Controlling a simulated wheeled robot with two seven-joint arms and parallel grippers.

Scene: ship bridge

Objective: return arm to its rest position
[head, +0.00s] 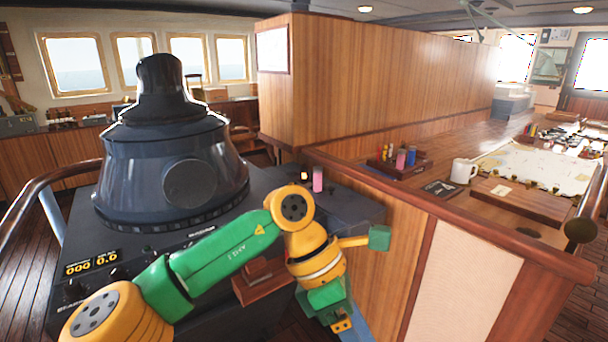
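My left arm, green and yellow, comes in from the lower left. It bends at a yellow joint in front of the dark console, then turns down to a yellow wrist with a white and black ring. My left gripper (342,322) seems to be at the lower end of the wrist, near the bottom edge. A yellow piece with a green block at its end also sticks out to the right there. I cannot make out the fingers clearly, and no held object shows. My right arm and gripper are not in view.
A dark console (75,235) carries a large dark domed instrument (172,160) behind my arm. A pink cylinder (318,179) stands on its right part. A wooden-railed chart table (540,170) with a white mug (463,170) lies to the right. A wooden partition (390,80) stands behind.

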